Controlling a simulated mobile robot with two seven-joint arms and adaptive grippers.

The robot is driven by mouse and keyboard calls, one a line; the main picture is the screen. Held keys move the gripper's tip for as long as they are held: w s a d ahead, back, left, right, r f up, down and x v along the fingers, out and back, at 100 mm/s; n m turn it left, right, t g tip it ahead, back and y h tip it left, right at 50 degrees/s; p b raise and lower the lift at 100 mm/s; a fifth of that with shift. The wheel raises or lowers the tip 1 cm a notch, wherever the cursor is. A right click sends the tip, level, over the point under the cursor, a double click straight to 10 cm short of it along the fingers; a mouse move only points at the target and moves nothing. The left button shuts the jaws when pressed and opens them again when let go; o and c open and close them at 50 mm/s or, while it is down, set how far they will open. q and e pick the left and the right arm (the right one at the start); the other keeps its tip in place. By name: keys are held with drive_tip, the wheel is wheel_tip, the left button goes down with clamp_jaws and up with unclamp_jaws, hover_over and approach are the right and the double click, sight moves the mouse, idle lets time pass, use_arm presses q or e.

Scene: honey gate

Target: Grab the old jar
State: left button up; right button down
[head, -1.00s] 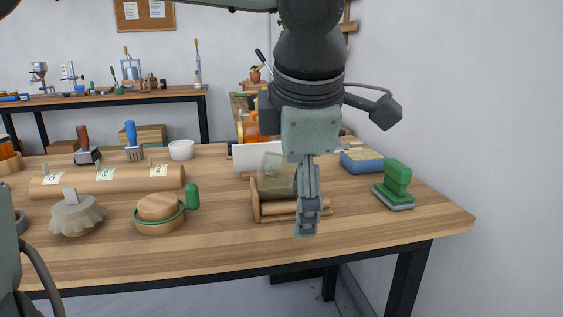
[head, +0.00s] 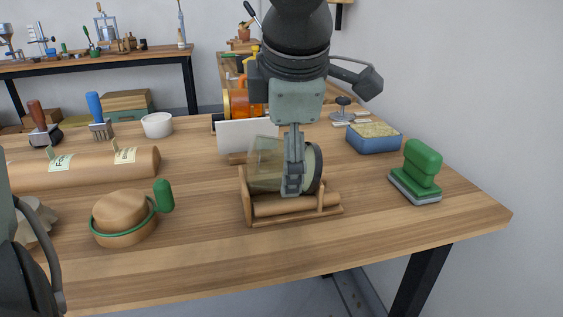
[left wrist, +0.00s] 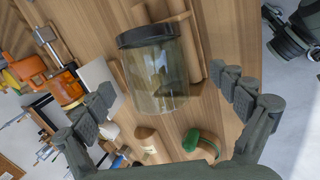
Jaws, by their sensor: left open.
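A clear greenish glass jar (head: 267,165) with a dark lid (head: 318,168) lies on its side in a wooden cradle (head: 250,213) near the table's front. The left wrist view shows the jar (left wrist: 157,75) with its lid at the top of the picture. My left gripper (head: 292,185) points down in front of the jar and hides part of it in the head view. In the left wrist view the gripper (left wrist: 168,98) is open, with one finger on each side of the jar and visible gaps. Its height relative to the jar is unclear. My right gripper is not in view.
A green-handled brush (head: 420,170) and a blue box (head: 374,138) are to the right. A round wooden piece with a green handle (head: 124,213) is left. The table front is clear.

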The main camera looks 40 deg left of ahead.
use_arm(q)
drive_tip(key=x, duration=0.4)
drive_tip(key=shift+w+a, duration=0.3)
drive_tip(key=shift+a, duration=0.05)
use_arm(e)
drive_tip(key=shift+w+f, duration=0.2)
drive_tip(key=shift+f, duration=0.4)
use_arm(q)
drive_tip(key=shift+c, duration=0.2)
drive_tip(key=shift+c, duration=1)
drive_tip(key=c, duration=1.2)
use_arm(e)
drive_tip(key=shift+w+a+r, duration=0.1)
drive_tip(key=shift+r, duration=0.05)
